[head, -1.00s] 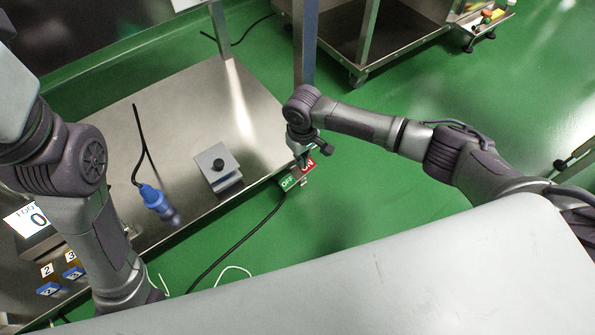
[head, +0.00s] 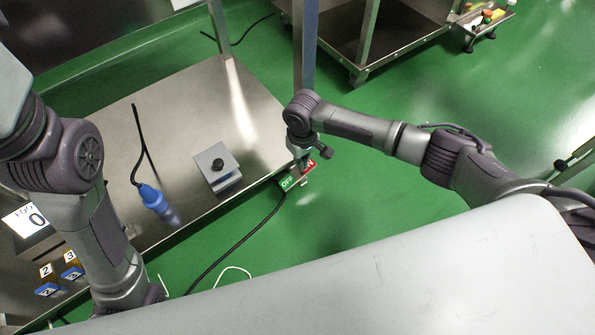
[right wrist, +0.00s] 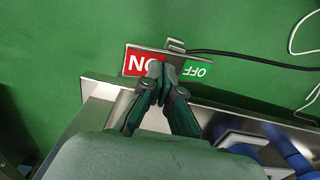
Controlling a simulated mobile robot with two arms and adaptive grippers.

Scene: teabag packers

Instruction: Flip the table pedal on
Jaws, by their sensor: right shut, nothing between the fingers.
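The table pedal is a small rocker plate with a green OFF half (head: 288,183) and a red ON half (head: 309,166), fixed at the near right edge of the steel table (head: 110,125). In the right wrist view the red ON half (right wrist: 138,64) is at left and the green OFF half (right wrist: 197,71) at right. My right gripper (head: 303,166) is over the pedal; in the right wrist view its shut, empty fingertips (right wrist: 164,70) overlap the plate's middle, at the inner edge of ON. I cannot tell whether they touch it. My left gripper is out of view; only my left arm shows.
A grey box with a black knob (head: 217,164) and a blue plug (head: 153,198) are on the table. A black cable (head: 240,236) runs from the pedal across the floor. A steel post (head: 305,50) rises behind my right wrist. Green floor (head: 400,230) is clear at right.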

